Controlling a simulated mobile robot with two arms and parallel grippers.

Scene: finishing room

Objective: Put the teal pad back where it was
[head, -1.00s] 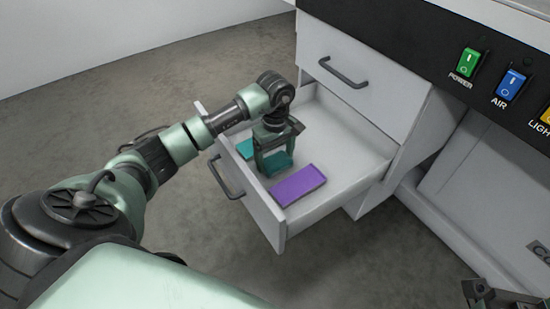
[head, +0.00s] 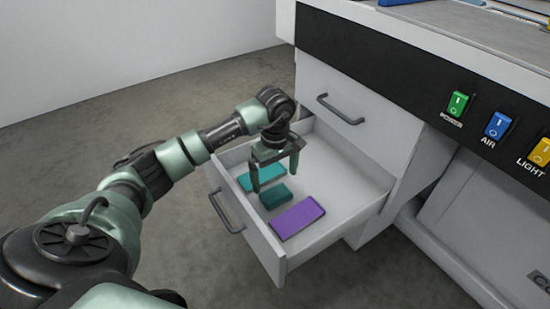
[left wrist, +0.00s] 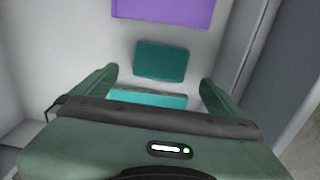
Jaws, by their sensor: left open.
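Two teal pads lie flat in the open drawer (head: 345,184). The darker, smaller teal pad (head: 275,196) is between the lighter teal pad (head: 261,176) and a purple pad (head: 298,218). In the left wrist view the darker pad (left wrist: 161,61) lies beyond my fingertips, and the lighter one (left wrist: 148,98) is partly hidden by my gripper body. My left gripper (head: 274,178) is open and empty above the pads, pointing down into the drawer. It shows in the left wrist view (left wrist: 158,80) with its fingers wide apart. My right gripper is out of view.
The drawer's front with its handle (head: 226,211) faces my arm. A closed drawer (head: 350,100) sits above the open one. A black panel with POWER (head: 457,104), AIR and LIGHT switches is at the right. The drawer's right part is bare.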

